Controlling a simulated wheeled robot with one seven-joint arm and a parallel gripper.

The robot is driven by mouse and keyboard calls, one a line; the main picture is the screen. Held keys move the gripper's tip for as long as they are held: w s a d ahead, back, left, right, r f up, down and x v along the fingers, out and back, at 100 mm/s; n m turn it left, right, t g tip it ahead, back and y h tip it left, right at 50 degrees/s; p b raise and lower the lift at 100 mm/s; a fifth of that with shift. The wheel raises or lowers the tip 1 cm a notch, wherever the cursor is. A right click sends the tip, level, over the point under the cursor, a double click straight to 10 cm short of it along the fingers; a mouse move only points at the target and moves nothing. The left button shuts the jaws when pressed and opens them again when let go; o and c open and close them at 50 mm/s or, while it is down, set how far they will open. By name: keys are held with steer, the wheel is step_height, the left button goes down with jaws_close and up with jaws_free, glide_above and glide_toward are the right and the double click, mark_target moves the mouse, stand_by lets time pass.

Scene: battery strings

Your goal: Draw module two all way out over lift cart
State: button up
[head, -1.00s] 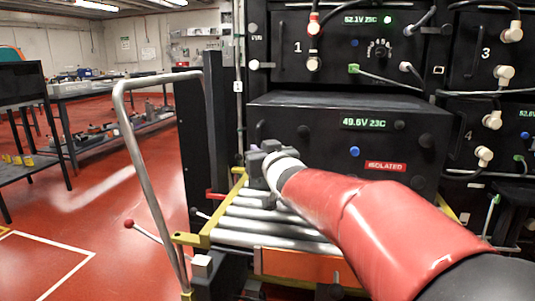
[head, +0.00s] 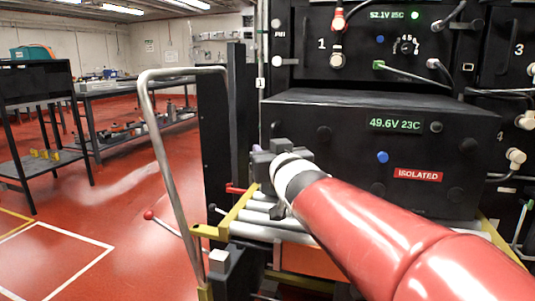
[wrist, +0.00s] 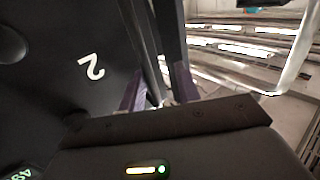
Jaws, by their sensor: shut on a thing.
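Module two (head: 345,150) is a wide black box with a green 49.6V 23C readout and a red ISOLATED label. It stands well out from the rack, level, above the rollers of the lift cart (head: 238,212). How much of its rear remains in the rack is hidden. My gripper (head: 268,160) is at the left side of the module's front, shut on its handle. In the wrist view, my gripper (wrist: 157,90) has its fingers around the dark handle bar beside the white number 2 on the module front (wrist: 60,80). My red arm covers the cart's right part.
Module one (head: 300,65), with cables, sits in the rack above. Other cabled modules (head: 500,75) are at the right. The cart's steel push handle (head: 160,130) and a red-knobbed lever (head: 148,215) stand at the left. Open red floor lies further left, with benches behind.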

steer(key=shift+s+a+r, duration=0.1)
steer(key=shift+a, duration=0.15)
steer(key=s+d, duration=0.2)
steer(key=s, duration=0.5)
steer(key=shift+s+p, duration=0.25)
steer(key=shift+p, duration=0.1)
steer(key=shift+a, duration=0.1)
